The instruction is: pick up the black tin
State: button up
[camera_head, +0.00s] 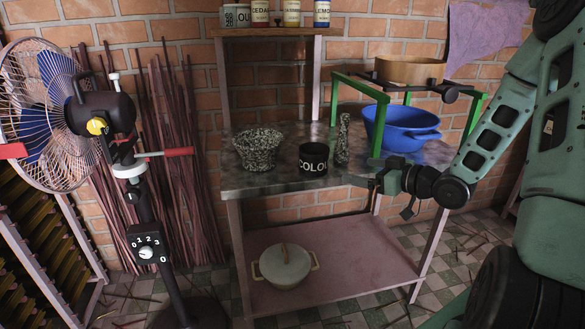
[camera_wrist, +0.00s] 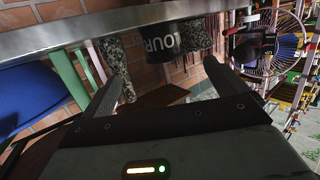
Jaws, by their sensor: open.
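The black tin (camera_head: 312,164) stands upright on the grey table top, with pale capital letters on its side. It also shows in the wrist view (camera_wrist: 163,42), at the top middle, beyond and between my two fingertips. My gripper (camera_head: 362,182) is open at the table's front edge, just right of the tin in the head view. Its fingers (camera_wrist: 162,68) are apart in the wrist view with nothing between them, and the tin looks a short way off.
A speckled bowl (camera_head: 258,149) stands left of the tin and a speckled vase (camera_head: 343,139) right of it. A blue basin (camera_head: 401,128) sits under a green frame (camera_head: 379,130). The table's front edge (camera_head: 280,188) is close to my gripper. A fan (camera_head: 45,115) stands left.

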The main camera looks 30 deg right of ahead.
aim_at(314, 162)
jog(key=b+x, duration=0.1)
jog(key=x, duration=1.6)
jog(key=shift+a+r, duration=0.1)
jog(key=c, duration=1.1)
